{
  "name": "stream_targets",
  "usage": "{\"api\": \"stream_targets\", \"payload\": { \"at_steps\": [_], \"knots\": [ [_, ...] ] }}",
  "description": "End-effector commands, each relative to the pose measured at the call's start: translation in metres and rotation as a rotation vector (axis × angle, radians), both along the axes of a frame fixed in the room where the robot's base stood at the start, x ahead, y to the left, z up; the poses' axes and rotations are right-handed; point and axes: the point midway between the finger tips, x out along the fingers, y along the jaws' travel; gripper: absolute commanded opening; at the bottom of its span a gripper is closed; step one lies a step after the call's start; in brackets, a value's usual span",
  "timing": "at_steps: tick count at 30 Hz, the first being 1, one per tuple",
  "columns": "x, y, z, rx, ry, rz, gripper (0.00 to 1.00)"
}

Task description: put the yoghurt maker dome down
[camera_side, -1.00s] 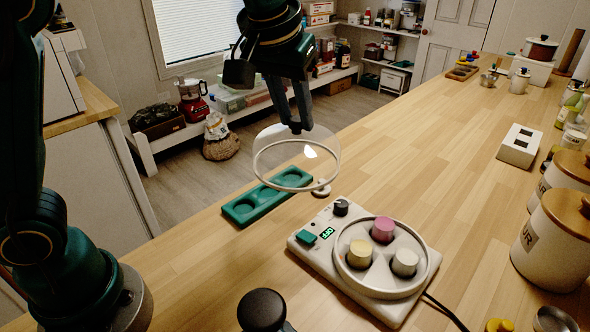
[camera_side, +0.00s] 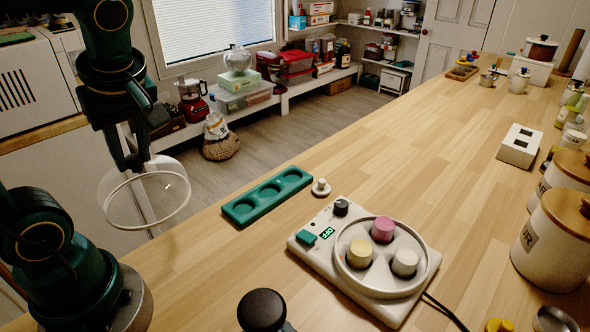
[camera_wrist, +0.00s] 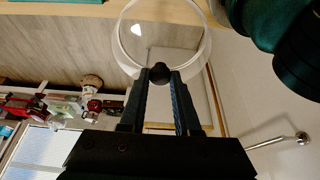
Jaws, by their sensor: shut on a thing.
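The clear yoghurt maker dome (camera_side: 148,200) with a white rim hangs in the air at the left, past the counter's left edge in the side view. My gripper (camera_side: 134,166) is shut on its knob. In the wrist view the dark knob (camera_wrist: 160,73) sits between the fingertips of my gripper (camera_wrist: 160,78), with the clear dome (camera_wrist: 205,45) beyond. The yoghurt maker base (camera_side: 304,250) stands on the counter with a pink, a yellow and a white-lidded jar in its round well. Its small display is lit green.
A black round knob (camera_side: 262,311) stands at the front. White canisters (camera_side: 556,243) line the right. The wooden counter (camera_side: 420,170) is clear in the middle.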

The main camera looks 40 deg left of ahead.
Motion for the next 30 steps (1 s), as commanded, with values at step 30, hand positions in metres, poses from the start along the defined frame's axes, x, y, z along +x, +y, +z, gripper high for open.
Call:
{"api": "stream_targets", "payload": {
  "at_steps": [30],
  "knots": [
    [0.037, -0.099, -0.092, 0.003, 0.007, -0.003, 0.00]
  ]
}}
